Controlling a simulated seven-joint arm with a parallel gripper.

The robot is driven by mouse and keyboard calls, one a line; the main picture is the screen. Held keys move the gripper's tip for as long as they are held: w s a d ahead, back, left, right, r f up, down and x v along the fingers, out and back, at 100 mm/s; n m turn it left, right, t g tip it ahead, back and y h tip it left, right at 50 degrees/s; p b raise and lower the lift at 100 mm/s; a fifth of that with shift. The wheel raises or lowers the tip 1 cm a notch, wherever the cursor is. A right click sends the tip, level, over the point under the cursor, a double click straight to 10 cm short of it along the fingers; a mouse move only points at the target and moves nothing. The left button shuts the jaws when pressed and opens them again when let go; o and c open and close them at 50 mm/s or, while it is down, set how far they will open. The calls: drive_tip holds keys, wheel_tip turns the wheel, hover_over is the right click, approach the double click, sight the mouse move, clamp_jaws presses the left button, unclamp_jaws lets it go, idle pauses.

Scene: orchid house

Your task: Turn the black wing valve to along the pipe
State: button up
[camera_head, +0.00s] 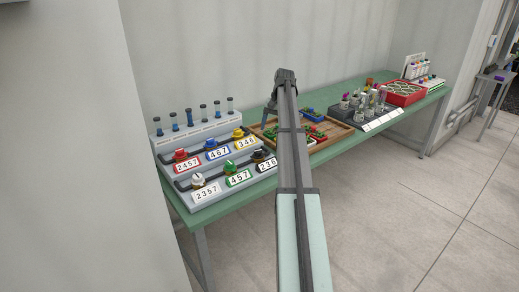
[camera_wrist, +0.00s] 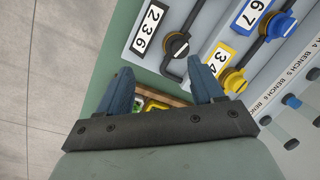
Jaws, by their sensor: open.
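The black wing valve (camera_head: 259,155) sits at the right end of the front row on the grey stepped valve panel (camera_head: 203,196), above a label reading 236. In the wrist view, the black valve (camera_wrist: 177,45) shows at upper centre beside its label, on a dark pipe; I cannot tell its wing angle clearly. My gripper (camera_head: 268,114) is above the table, behind and higher than the black valve in the head view. In the wrist view, my gripper (camera_wrist: 163,88) has its two blue fingers spread apart with nothing between them. The fingers are clear of the black valve.
Yellow (camera_head: 238,133), blue (camera_head: 211,143), red (camera_head: 180,155), green (camera_head: 230,168) and white (camera_head: 198,181) valves share the panel. Several blue-filled tubes (camera_head: 203,113) stand behind. A wooden tray (camera_head: 345,131) of plants lies right of the panel on the green table (camera_head: 300,168).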

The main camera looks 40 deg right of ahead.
sight(258, 150)
drive_tip(key=w+f+n+t, duration=0.1)
drive_tip(key=f+n, duration=0.3)
drive_tip(key=w+a+f+n+t+h, duration=0.1)
drive_tip(key=w+f+n, duration=0.1)
drive_tip(key=f+n, duration=0.1)
drive_tip(key=w+a+f+n+t, duration=0.1)
drive_tip(key=w+f+n, duration=0.1)
drive_tip(key=f+n, duration=0.2)
drive_tip(key=shift+w+a+f+n+t+h, duration=0.1)
drive_tip(key=shift+a+f+n+t+h, duration=0.05)
drive_tip(key=shift+f, duration=0.25)
drive_tip(key=shift+w+a+f+n+t+h, duration=0.1)
drive_tip(key=shift+f+n+t+h, duration=0.05)
drive_tip(key=shift+f, duration=0.2)
drive_tip(key=shift+c, duration=0.3)
